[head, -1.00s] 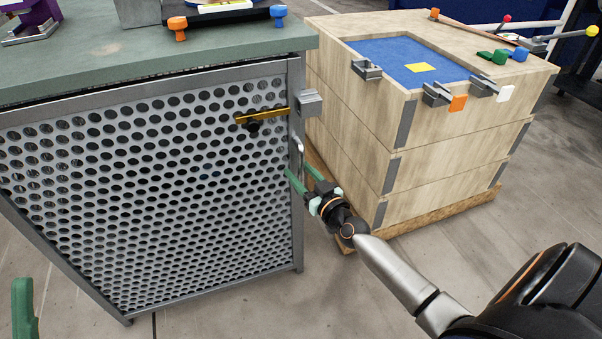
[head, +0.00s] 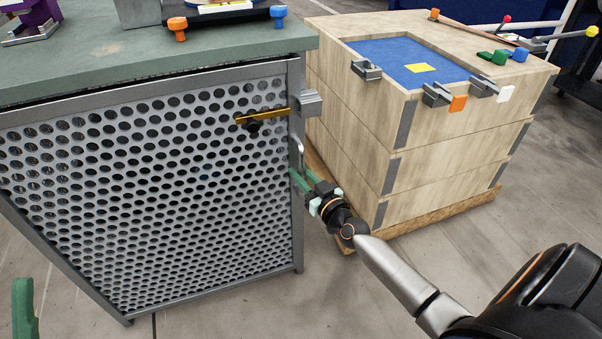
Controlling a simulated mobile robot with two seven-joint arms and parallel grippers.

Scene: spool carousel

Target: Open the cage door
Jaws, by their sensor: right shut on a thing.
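The cage door (head: 150,190) is a perforated grey metal panel in a frame, and it looks closed under the green worktop. A yellow latch bar (head: 275,113) with a black knob (head: 254,126) lies nearly level at its upper right, its right end by a grey bracket (head: 308,103). A metal bar handle (head: 300,150) stands on the door's right edge. My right gripper (head: 299,178) is shut on the handle's lower part, which its green fingers hide. One green finger of my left gripper (head: 23,308) shows at the lower left, apart from the door; its other finger is out of view.
A wooden crate (head: 440,130) with a blue top panel stands on a pallet (head: 440,215) right of the cage, close to my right gripper. The green worktop (head: 110,55) overhangs the door. Bare floor (head: 230,315) lies in front of the door.

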